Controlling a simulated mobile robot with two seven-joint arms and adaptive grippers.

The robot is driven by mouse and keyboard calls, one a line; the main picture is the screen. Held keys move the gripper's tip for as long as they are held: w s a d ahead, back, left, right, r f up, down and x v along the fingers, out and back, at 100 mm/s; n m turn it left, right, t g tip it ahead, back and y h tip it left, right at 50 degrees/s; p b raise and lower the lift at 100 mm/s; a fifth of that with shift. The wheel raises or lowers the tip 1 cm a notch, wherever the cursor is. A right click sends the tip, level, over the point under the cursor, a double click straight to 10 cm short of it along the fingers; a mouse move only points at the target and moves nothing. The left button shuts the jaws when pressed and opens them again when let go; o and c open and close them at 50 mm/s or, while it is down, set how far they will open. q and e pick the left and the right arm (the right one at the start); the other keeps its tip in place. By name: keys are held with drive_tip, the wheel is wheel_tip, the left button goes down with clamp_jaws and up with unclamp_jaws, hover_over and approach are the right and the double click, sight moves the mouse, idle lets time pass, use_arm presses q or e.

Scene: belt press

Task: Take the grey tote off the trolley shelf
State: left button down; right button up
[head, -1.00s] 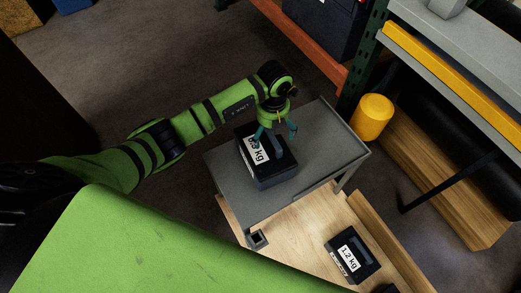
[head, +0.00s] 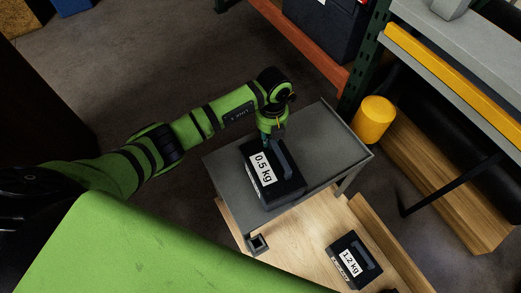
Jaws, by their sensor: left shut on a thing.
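The tote (head: 286,187) is a dark grey box with a handle on top and a white label reading "0.5 kg". It is over the grey trolley shelf (head: 325,150), near the shelf's left part. My left gripper (head: 268,138) is at the tote's far edge and shut on it. The fingertips are mostly hidden behind the tote. I cannot tell clearly whether the tote's underside touches the shelf. My right gripper is not in view.
A second dark box (head: 366,268) labelled "1.2 kg" is on the wooden surface (head: 300,232) below right. A yellow cylinder (head: 373,120) stands beside the shelf's right corner. A green rack post (head: 366,70) rises behind. The shelf's right half is bare.

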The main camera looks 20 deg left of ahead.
use_arm(q)
drive_tip(key=shift+s+d+r+p, duration=0.35)
drive_tip(key=shift+s+d+r, duration=0.05)
drive_tip(key=shift+d, duration=0.25)
drive_tip(key=shift+w+r+p, duration=0.15)
drive_tip(key=shift+r+p, duration=0.6)
drive_tip(key=shift+r, duration=0.25)
drive_tip(key=shift+a+r+p, duration=0.15)
drive_tip(key=shift+r+p, duration=0.4)
drive_tip(key=shift+r, duration=0.15)
